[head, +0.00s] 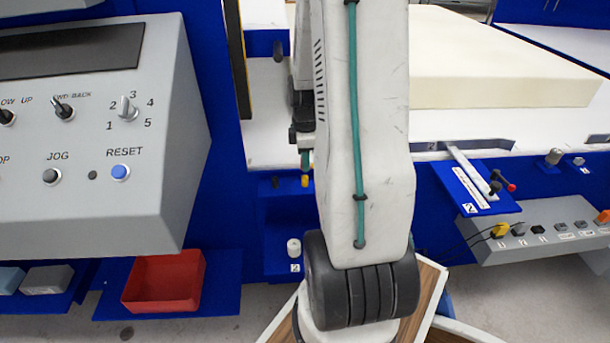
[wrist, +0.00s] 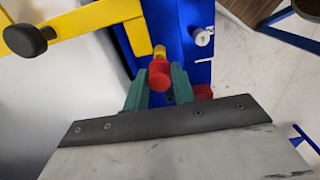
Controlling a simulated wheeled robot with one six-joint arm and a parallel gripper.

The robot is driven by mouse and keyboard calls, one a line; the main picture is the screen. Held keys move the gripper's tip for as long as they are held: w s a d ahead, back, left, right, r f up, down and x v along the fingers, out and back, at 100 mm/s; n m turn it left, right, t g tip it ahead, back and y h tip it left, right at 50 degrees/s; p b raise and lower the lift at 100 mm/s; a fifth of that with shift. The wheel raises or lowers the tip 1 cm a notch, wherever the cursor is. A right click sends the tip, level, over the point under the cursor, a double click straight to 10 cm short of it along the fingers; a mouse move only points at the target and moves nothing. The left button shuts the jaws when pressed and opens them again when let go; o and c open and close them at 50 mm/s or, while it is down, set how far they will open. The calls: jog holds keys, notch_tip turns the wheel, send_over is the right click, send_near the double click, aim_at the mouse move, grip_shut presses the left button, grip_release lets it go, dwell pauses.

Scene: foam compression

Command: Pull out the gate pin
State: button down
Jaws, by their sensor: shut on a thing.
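My gripper (wrist: 160,76) has its two green fingers shut on a red knob (wrist: 159,70) in the wrist view. The knob appears to be the head of the gate pin, and a yellow part (wrist: 160,51) shows just beyond it. I cannot tell how deep the pin sits, because its lower part is hidden. Behind the fingers is a blue panel (wrist: 189,62). In the head view, my arm covers most of this area. One green fingertip (head: 305,160) shows left of the arm, above a yellow piece (head: 305,179). The red knob is hidden there.
A yellow frame bar (wrist: 95,17) with a black knob (wrist: 30,40) lies left of the fingers. A white knob (wrist: 202,37) is close on the right. The head view shows a foam block (head: 500,75), a grey control panel (head: 85,140) and a red bin (head: 165,284).

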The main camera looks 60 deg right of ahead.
jog(key=shift+r, duration=2.5)
